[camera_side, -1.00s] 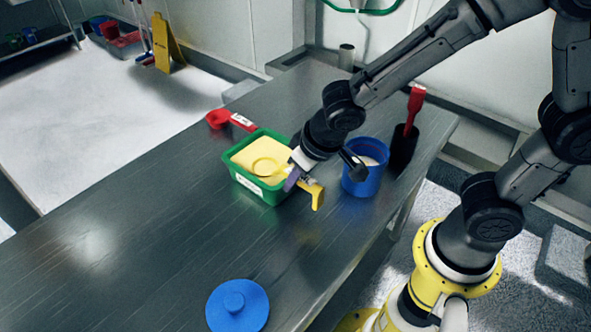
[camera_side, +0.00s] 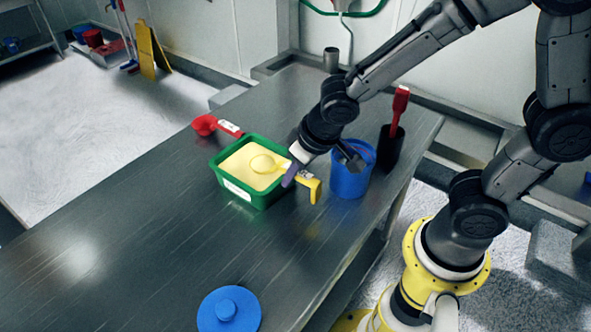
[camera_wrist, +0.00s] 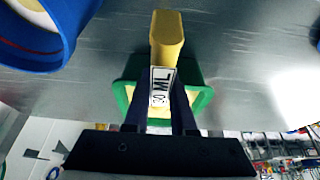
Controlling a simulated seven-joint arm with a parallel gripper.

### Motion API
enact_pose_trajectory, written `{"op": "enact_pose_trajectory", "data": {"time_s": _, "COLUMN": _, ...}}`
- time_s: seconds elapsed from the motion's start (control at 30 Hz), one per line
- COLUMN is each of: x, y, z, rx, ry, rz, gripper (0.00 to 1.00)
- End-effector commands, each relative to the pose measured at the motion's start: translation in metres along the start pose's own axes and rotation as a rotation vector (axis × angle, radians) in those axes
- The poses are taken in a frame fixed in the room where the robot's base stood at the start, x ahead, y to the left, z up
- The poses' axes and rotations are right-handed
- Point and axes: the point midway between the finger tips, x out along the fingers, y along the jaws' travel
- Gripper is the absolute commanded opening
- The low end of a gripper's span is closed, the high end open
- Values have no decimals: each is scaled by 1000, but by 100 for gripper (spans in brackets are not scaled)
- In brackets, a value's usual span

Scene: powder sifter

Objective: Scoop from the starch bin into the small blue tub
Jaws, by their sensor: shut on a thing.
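My gripper (camera_side: 291,174) is shut on the handle of a yellow scoop (camera_side: 311,185), whose end points to the right. The scoop's round bowl (camera_side: 262,163) is over the green starch bin (camera_side: 262,196), which holds pale yellow powder. I cannot tell how full the bowl is or whether it touches the powder. In the wrist view my gripper (camera_wrist: 160,95) holds the handle (camera_wrist: 167,40), marked "30 ML", in front of the green bin (camera_wrist: 124,88). The small blue tub (camera_side: 348,180) stands just right of my gripper, and its rim shows in the wrist view (camera_wrist: 50,62).
A red scoop (camera_side: 205,124) lies behind the bin. A red-handled brush (camera_side: 399,105) stands in a dark holder (camera_side: 391,150) right of the tub. A blue lid (camera_side: 229,310) lies at the front. The table's left is clear.

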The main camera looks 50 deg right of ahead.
Motion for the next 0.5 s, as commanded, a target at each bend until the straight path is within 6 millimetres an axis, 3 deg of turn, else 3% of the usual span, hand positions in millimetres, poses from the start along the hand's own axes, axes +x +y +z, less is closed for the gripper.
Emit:
{"op": "enact_pose_trajectory", "data": {"time_s": 0.27, "x": 0, "y": -19, "z": 0, "rx": -2, "ry": 1, "rz": -1, "gripper": 0}}
{"op": "enact_pose_trajectory", "data": {"time_s": 0.5, "x": -15, "y": -17, "z": -8, "rx": 2, "ry": 4, "rz": 0, "gripper": 0}}
